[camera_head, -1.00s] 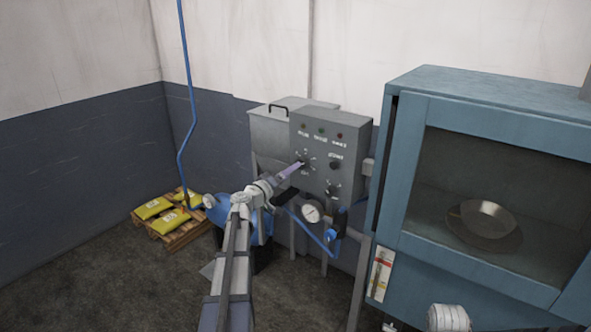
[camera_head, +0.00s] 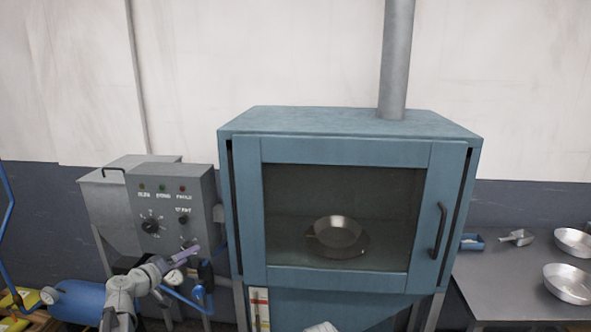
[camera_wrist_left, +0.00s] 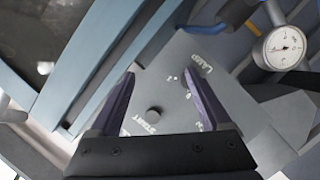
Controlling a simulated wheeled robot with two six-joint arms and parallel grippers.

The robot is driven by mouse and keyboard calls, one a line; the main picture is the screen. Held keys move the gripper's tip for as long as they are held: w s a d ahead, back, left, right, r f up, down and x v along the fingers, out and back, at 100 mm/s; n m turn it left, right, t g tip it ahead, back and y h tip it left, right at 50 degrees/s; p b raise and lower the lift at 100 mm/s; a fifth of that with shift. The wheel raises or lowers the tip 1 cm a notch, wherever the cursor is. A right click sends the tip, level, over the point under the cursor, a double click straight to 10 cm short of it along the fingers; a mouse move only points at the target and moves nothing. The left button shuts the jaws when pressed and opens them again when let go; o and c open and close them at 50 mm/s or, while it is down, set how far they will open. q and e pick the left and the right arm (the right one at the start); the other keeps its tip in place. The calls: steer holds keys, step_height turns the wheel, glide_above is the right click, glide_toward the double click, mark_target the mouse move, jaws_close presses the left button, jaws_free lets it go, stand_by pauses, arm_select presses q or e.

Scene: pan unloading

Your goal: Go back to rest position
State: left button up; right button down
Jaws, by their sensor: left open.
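My left gripper (camera_head: 186,256) is open and empty, low in front of the grey control panel (camera_head: 203,184). In the left wrist view its two purple fingers (camera_wrist_left: 161,80) stand apart, with the panel face and a round button (camera_wrist_left: 154,114) behind the gap. I see nothing held between them. My right gripper is not in view.
The blue oven (camera_head: 346,149) stands right of the panel, its door shut, with a metal pan (camera_head: 338,233) inside. A table (camera_head: 500,285) at the right holds pans and a scoop (camera_head: 517,237). A pressure gauge (camera_wrist_left: 284,47) shows in the wrist view.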

arm_select(q)
steer(key=s+d+f+m+g+h, duration=0.1)
steer(key=s+d+f+m+g, duration=0.35)
steer(key=d, duration=0.85)
steer(key=s+d+f+m+g, duration=0.2)
steer(key=s+d+f+g, duration=0.55)
steer(key=d, duration=0.55)
steer(key=s+d+f+m+g+y, duration=0.1)
steer(key=s+y, duration=0.3)
steer(key=s, duration=0.5)
steer(key=s+d+f+m+g+y, duration=0.1)
steer(key=s+f+y, duration=0.3)
steer(key=s, duration=0.6)
steer(key=shift+d+g, duration=0.4)
steer(key=shift+g, duration=0.1)
steer(key=shift+w+f+m, duration=0.1)
steer(key=shift+m, duration=0.15)
